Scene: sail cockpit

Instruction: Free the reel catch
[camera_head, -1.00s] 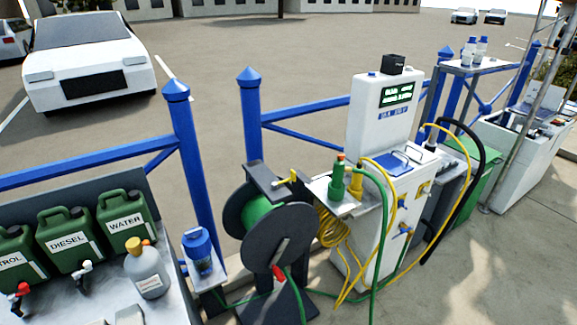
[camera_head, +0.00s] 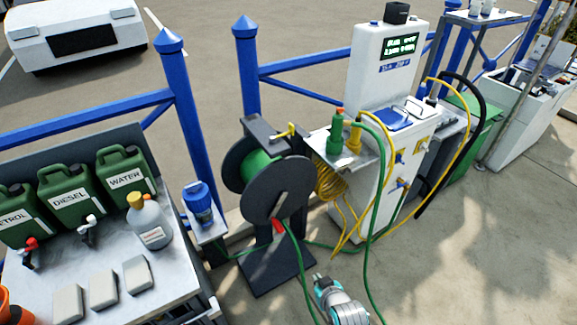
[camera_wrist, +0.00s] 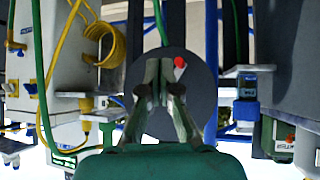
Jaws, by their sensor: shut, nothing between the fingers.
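The hose reel (camera_head: 280,190) stands on a dark base by the blue fence, with green hose wound between its dark discs. A yellow lever (camera_head: 285,132) sits on top of its frame, and a red piece (camera_head: 278,226) shows low on the front disc. I cannot tell which of them is the catch. In the wrist view, which looks upside down, the disc (camera_wrist: 203,98) is behind my gripper (camera_wrist: 160,92) and the red piece (camera_wrist: 180,63) is just beyond the fingertips, apart from them. My gripper is shut and empty. The yellow lever is not clearly seen there.
A white pump cabinet (camera_head: 378,120) with coiled yellow hose (camera_head: 330,180) stands right of the reel. Green hose (camera_head: 300,262) hangs in front of it. A bench with green cans (camera_head: 125,172) is at left, with a blue-topped container (camera_head: 198,203) between. Paving at right is clear.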

